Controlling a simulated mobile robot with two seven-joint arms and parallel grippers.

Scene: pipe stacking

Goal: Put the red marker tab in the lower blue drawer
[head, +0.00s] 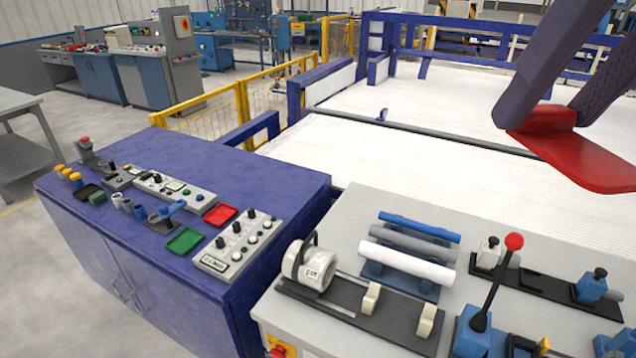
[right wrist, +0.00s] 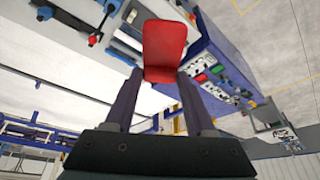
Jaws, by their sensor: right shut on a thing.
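The red marker tab (head: 590,163) is in the upper right of the head view, high above the right-hand console. My right gripper (head: 556,108), with long dark purple fingers, is shut on it. In the right wrist view the tab (right wrist: 165,48) sits between the fingertips and sticks out beyond them. A blue-purple cabinet (head: 150,265) stands at the lower left of the head view, far left of the gripper. Its front shows seams and handles, and looks closed. I cannot tell which part is the lower drawer. My left gripper is not in view.
A grey console (head: 350,215) at the lower right carries pipes, clamps and a red-knobbed lever (head: 500,275). Control panels, a red tray (head: 221,216) and a green tray (head: 185,241) stand on the cabinet top. A yellow fence (head: 215,110) stands behind. Open floor lies at left.

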